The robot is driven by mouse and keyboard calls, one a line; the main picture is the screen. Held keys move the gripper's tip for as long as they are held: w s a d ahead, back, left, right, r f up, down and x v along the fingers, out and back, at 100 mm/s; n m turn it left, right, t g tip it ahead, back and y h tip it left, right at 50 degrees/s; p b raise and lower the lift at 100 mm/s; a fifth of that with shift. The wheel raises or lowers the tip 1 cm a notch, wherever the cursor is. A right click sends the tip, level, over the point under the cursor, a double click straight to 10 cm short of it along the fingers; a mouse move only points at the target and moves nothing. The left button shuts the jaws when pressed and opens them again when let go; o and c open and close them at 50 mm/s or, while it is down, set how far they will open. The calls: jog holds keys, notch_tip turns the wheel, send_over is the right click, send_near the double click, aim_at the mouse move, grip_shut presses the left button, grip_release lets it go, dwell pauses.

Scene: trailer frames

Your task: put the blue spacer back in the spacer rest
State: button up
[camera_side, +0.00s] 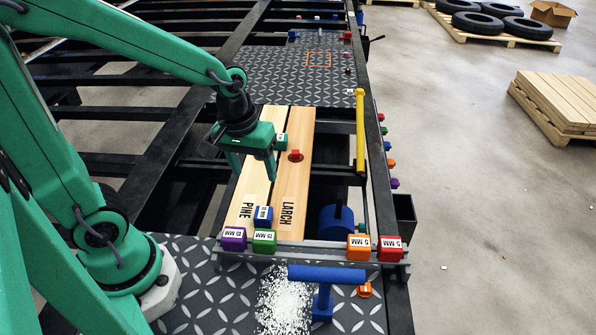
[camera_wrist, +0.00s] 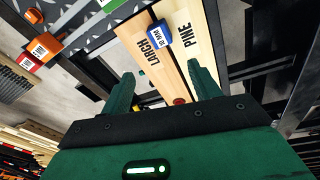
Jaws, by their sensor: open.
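The blue spacer (camera_side: 263,216), labelled 10 MM, sits at the seam between the pine board (camera_side: 246,205) and the larch board (camera_side: 293,190), near their front ends. It also shows in the wrist view (camera_wrist: 159,34), ahead of my fingertips. The spacer rest (camera_side: 312,249) is the grey rail in front of the boards. It bears purple (camera_side: 233,238) and green (camera_side: 264,241) spacers on the left, orange (camera_side: 360,246) and red (camera_side: 391,248) on the right, with a bare stretch between. My gripper (camera_side: 252,165) is open and empty above the boards, farther back than the blue spacer.
A small green labelled block (camera_side: 281,140) shows beside my gripper, and a red knob (camera_side: 295,155) stands on the larch board. A yellow bar (camera_side: 360,130) runs along the right.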

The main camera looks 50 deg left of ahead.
aim_at(263, 212)
jog(key=f+n, duration=0.1)
jog(key=f, duration=0.1)
jog(key=w+f+n+g, duration=0.1)
jog(key=f, duration=0.3)
jog(key=shift+w+d+f+n+g, duration=0.15)
jog(key=shift+d+f+n+g, duration=0.05)
jog(key=shift+d+n+g, duration=0.2)
jog(key=shift+a+f, duration=0.1)
jog(key=shift+f, duration=1.2)
jog(key=shift+f, duration=0.15)
jog(key=shift+f, duration=2.45)
jog(key=c, duration=1.1)
jog(key=shift+r, duration=0.1)
